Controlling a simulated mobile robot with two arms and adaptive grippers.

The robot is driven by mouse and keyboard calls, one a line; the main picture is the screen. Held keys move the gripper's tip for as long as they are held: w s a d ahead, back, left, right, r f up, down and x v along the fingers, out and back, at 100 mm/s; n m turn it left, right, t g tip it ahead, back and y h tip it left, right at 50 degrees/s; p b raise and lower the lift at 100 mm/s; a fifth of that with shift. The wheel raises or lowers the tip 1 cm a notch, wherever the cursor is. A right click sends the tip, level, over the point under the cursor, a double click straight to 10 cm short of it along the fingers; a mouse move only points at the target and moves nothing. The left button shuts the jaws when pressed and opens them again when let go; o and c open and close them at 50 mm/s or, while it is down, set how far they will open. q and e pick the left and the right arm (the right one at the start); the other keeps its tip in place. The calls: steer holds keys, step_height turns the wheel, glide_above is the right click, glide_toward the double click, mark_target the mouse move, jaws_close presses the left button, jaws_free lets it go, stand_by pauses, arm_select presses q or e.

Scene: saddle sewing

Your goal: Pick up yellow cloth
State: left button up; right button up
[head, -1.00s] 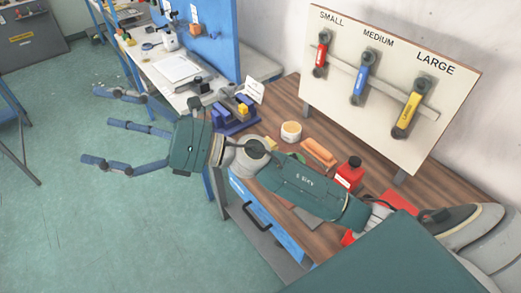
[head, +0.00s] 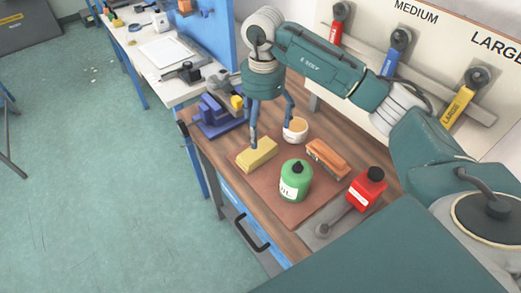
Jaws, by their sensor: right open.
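The yellow cloth (head: 257,154) is a folded block lying at the back left of a brown leather-like mat (head: 268,191) on the wooden bench. My right gripper (head: 272,134) points down from above, its fingers spread open. One fingertip is close to the cloth's upper left edge and another reaches down near the white tub. I cannot tell whether any finger touches the cloth. Nothing shows between the fingers. My left gripper is out of view.
A green bottle (head: 295,180) stands on the mat in front of the cloth. A white tub (head: 296,130), an orange brush (head: 327,157) and a red bottle (head: 366,189) are nearby. A blue vise-like holder (head: 217,116) stands left. The tool board (head: 440,45) rises behind.

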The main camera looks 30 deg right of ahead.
steer(key=shift+s+a+f, duration=0.2)
steer(key=shift+s+f, duration=0.1)
steer(key=shift+f, duration=0.35)
steer(key=p, duration=0.1)
glide_above(261, 152)
steer(key=f, duration=0.4)
steer(key=shift+d+f, duration=0.25)
steer(key=shift+f, duration=0.05)
steer(key=f+p, duration=0.2)
steer(key=f, duration=0.1)
steer(key=f+p, duration=0.1)
steer(key=shift+a+f, duration=0.35)
steer(key=shift+a, duration=0.05)
steer(key=shift+f, duration=0.35)
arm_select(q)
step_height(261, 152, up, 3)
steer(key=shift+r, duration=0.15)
arm_select(e)
steer(key=c, duration=1.2)
